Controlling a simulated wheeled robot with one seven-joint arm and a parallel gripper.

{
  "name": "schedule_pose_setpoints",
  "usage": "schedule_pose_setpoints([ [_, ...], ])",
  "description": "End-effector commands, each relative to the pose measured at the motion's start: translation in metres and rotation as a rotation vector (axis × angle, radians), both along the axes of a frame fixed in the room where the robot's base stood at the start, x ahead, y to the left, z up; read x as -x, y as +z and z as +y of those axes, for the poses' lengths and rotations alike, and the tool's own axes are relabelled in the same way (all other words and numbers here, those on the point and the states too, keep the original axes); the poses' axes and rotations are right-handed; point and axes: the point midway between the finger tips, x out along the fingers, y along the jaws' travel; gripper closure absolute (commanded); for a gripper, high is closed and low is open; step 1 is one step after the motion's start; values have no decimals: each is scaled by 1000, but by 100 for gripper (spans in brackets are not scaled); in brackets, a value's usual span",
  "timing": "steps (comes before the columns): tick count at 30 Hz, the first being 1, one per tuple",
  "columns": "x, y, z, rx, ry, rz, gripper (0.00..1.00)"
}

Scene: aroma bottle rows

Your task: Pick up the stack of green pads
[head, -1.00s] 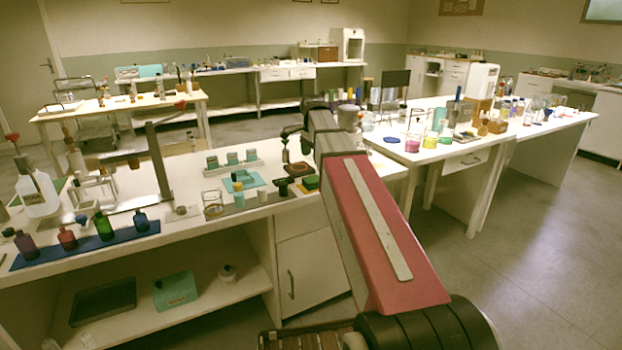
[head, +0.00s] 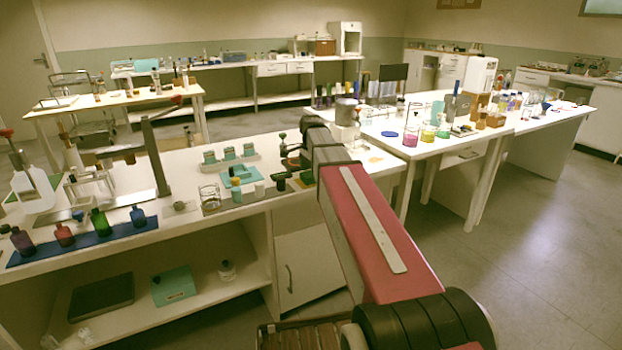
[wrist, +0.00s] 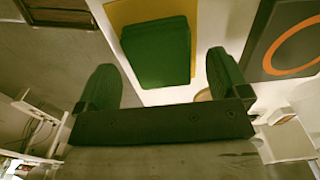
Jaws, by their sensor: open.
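The stack of green pads (wrist: 157,48) shows in the upper middle of the wrist view, a dark green block with a flat face. My gripper (wrist: 162,64) is open, with one finger to the left and one to the right of the stack's near end. A gap shows on each side, and nothing is held. In the head view a bit of green (head: 308,177) shows at the bench edge beside my arm, which hides much of that spot.
A yellow sheet (wrist: 122,12) lies by the stack. A dark tile with an orange ring (wrist: 285,45) is to the right in the wrist view. Small bottles, a teal tray (head: 240,176) and a beaker (head: 209,196) stand on the bench left of my gripper.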

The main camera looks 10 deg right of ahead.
Motion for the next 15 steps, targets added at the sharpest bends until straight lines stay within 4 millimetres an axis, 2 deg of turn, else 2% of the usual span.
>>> schedule_pose_setpoints([
  [4,0,-16,0,0,0,0,6],
  [11,0,-18,0,0,0,-1,6],
  [13,0,-18,0,0,0,-1,23],
  [15,0,-18,0,0,0,-1,45],
])
